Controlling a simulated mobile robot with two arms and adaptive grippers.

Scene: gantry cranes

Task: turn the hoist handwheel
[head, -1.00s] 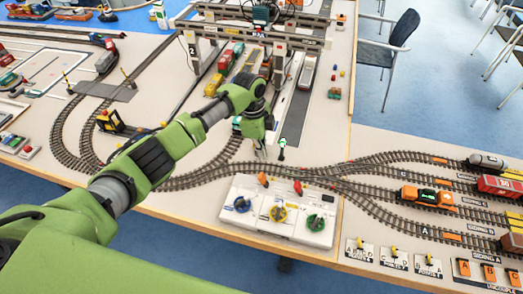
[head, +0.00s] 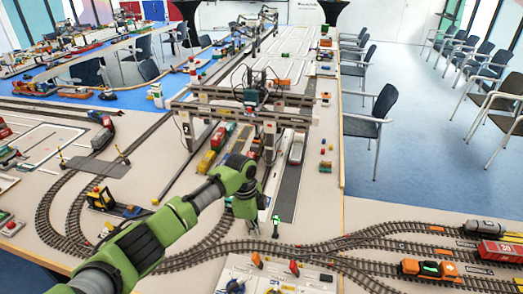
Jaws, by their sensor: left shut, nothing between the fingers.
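Two gantry cranes (head: 250,108) span the model yard beyond my left gripper. I cannot make out which part is the hoist handwheel. My left gripper (head: 252,228) is shut and empty, pointing down over the table in front of the nearer crane. It is just left of a small green-topped post (head: 276,221) and behind the control box. My right gripper is not in view.
Rail tracks (head: 350,240) run across the front of the table. An orange wagon (head: 428,268) and a red wagon (head: 500,250) stand at the right. Coloured trucks (head: 212,145) stand under the crane. Chairs (head: 372,115) stand on the floor at the right.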

